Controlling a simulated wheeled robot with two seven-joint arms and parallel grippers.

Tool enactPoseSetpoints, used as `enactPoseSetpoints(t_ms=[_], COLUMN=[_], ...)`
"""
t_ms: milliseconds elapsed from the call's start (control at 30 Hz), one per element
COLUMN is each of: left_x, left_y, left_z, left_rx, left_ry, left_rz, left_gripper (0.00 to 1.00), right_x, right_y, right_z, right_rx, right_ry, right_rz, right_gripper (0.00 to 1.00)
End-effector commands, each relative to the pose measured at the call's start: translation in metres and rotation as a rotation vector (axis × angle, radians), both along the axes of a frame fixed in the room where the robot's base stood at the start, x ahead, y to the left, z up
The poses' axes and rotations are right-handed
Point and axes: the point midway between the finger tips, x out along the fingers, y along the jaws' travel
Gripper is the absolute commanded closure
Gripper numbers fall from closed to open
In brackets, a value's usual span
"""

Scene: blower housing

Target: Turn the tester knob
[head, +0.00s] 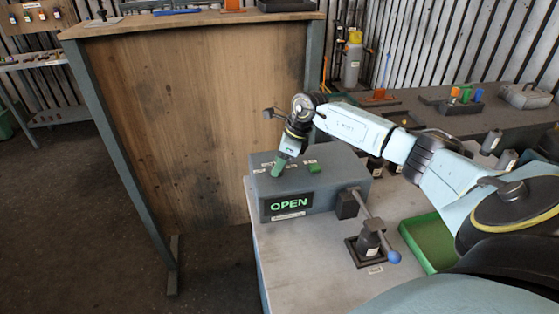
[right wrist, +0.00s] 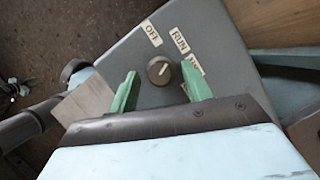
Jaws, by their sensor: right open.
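The tester is a grey box (head: 325,192) at the bench's left end, with a lit green "OPEN" display (head: 289,204) on its front. In the right wrist view its round dark knob (right wrist: 160,70) has a pale line slanting to the upper right, with labels OFF (right wrist: 152,33) and RUN (right wrist: 180,41) beyond it. A third label is partly covered by a finger. My right gripper (head: 278,168) points down over the box top; in the right wrist view its open green fingers (right wrist: 160,74) stand either side of the knob, with gaps. The head view hides the knob. My left gripper is out of view.
A clamp with a blue-tipped lever (head: 371,240) stands on the bench right of the tester. A green tray (head: 424,243) lies beyond it, under my right arm. A tall wooden panel (head: 205,120) stands behind.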

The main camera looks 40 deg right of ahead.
Motion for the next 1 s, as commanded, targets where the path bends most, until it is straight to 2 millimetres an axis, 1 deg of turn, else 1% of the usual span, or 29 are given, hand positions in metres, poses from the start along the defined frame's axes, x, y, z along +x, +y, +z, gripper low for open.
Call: enactPoseSetpoints(t_ms=[100, 433, 733, 867, 1000], left_x=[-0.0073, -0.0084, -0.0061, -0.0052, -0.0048], left_y=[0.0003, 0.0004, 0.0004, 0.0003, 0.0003], left_z=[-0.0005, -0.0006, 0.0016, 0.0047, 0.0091], left_rx=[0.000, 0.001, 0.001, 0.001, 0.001], left_ry=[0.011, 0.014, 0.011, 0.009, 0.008], left_rz=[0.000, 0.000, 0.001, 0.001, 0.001], left_gripper=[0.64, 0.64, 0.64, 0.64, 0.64], right_x=[-0.0001, -0.0002, -0.0007, -0.0009, -0.0012], right_y=[0.0002, 0.0001, 0.0002, 0.0011, 0.0017], right_z=[0.0000, 0.0004, 0.0009, 0.0015, 0.0021], right_rx=[0.001, 0.001, -0.001, 0.001, 0.000], right_ry=[0.001, 0.001, 0.001, 0.000, -0.001], right_rz=[0.000, 0.000, -0.037, -0.098, -0.197], right_gripper=[0.51, 0.94, 0.95, 0.95, 0.95])
